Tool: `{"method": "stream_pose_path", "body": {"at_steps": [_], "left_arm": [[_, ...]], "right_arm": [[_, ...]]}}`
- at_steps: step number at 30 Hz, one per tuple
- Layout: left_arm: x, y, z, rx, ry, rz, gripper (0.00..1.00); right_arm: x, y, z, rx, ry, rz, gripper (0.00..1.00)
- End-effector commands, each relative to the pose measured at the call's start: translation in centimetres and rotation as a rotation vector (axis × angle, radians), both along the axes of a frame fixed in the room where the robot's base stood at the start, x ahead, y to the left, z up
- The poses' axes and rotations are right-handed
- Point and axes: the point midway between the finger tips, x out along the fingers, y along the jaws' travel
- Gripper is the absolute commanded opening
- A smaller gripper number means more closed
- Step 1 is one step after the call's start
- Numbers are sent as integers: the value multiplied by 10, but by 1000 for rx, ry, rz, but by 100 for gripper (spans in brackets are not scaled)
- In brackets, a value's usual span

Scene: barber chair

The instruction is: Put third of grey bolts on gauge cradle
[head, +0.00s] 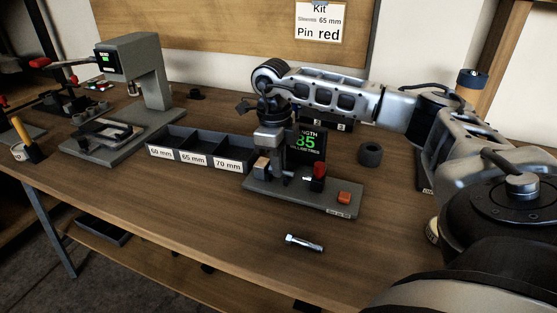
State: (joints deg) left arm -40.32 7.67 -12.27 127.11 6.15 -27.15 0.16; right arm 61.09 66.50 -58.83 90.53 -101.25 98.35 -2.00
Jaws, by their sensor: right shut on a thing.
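The gauge (318,203) stands at the table's middle with a grey base, a red knob and an orange-red button. Its display (311,142) reads LENGTH 85, partly covered by my arm. My right gripper (270,141) points down over the left part of the gauge, at the cradle area. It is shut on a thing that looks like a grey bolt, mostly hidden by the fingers. I cannot tell whether it touches the cradle. Another grey bolt (303,243) lies on the table in front of the gauge. My left gripper is out of view.
A black tray (200,151) with compartments labelled 60 mm, 65 mm and 70 mm is left of the gauge. A grey press (150,75) stands farther left. A dark ring (370,154) lies right of the gauge. The front of the table is mostly clear.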

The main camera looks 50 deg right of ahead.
Motion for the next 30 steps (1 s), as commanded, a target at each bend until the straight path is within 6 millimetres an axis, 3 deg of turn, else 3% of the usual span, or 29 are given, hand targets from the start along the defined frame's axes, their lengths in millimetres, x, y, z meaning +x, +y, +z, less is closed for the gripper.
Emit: {"method": "stream_pose_path", "body": {"at_steps": [8, 11, 12, 23, 30], "left_arm": [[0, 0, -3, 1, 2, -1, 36], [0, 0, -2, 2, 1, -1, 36], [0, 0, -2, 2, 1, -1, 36], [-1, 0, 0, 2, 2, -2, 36], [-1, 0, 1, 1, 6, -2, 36]], "right_arm": [[0, 0, -3, 0, 0, -1, 0], [0, 0, -3, 0, 0, -1, 29], [0, 0, -3, 0, 0, -1, 32], [1, 0, 5, 0, -3, -1, 32], [4, 2, 51, 2, -7, 0, 32]]}}
